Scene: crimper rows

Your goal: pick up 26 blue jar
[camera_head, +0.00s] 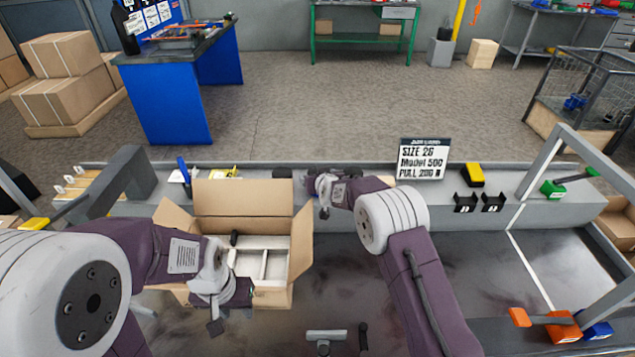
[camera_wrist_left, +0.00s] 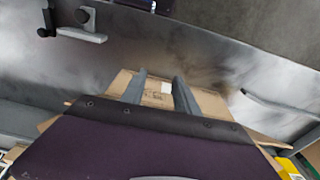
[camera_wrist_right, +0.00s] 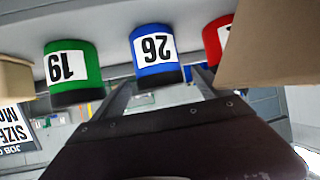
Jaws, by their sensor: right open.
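The blue jar (camera_wrist_right: 156,72) with a white label reading 26 shows upside down in the right wrist view. It sits between a green jar (camera_wrist_right: 70,85) labelled 19 and a red jar (camera_wrist_right: 215,48). My right gripper (camera_wrist_right: 160,86) is open, its fingers apart with the blue jar showing between and beyond them; I cannot tell whether they touch it. In the head view my right gripper (camera_head: 323,192) is by the grey ledge and no jars can be made out. My left gripper (camera_head: 230,303) is at the open cardboard box, its fingers apart and empty in the left wrist view (camera_wrist_left: 159,85).
The open cardboard box (camera_head: 245,199) with white dividers stands at the left front. A cardboard piece (camera_wrist_right: 270,45) is near the red jar.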

